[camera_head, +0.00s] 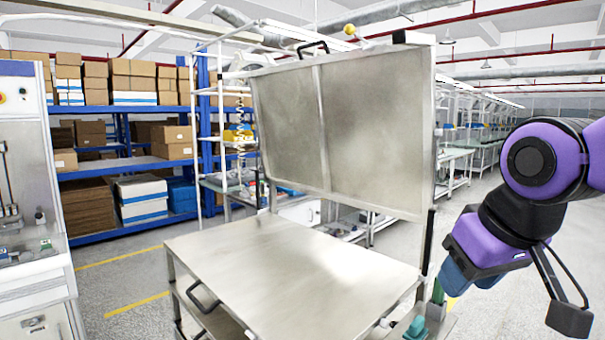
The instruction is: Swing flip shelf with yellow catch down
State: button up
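The flip shelf (375,125) is a large metal panel. It stands raised, nearly upright, above the rear of a metal cart top (270,268). A small yellow ball-shaped catch (349,29) shows at the shelf's top edge. A black handle (312,45) sits on that edge to the left of it. My gripper (569,318) hangs at the lower right, to the right of the cart and well below the catch. It is apart from the shelf. Only one black finger shows clearly, so its opening cannot be told.
The cart top in front of the shelf is bare. A black push handle (203,300) is on its left side. Small green and teal items (416,327) sit by its front right corner. Blue racks with boxes (122,108) stand behind left, a white workstation (35,200) at far left.

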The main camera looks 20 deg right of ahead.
aim_at(355, 127)
jog(key=j+z, duration=0.15)
jog(key=z, duration=0.45)
jog(key=i+j+z, duration=0.15)
jog(key=j+z, duration=0.2)
jog(key=j, duration=0.5)
jog(key=j+z, duration=0.4)
jog(key=j, duration=0.5)
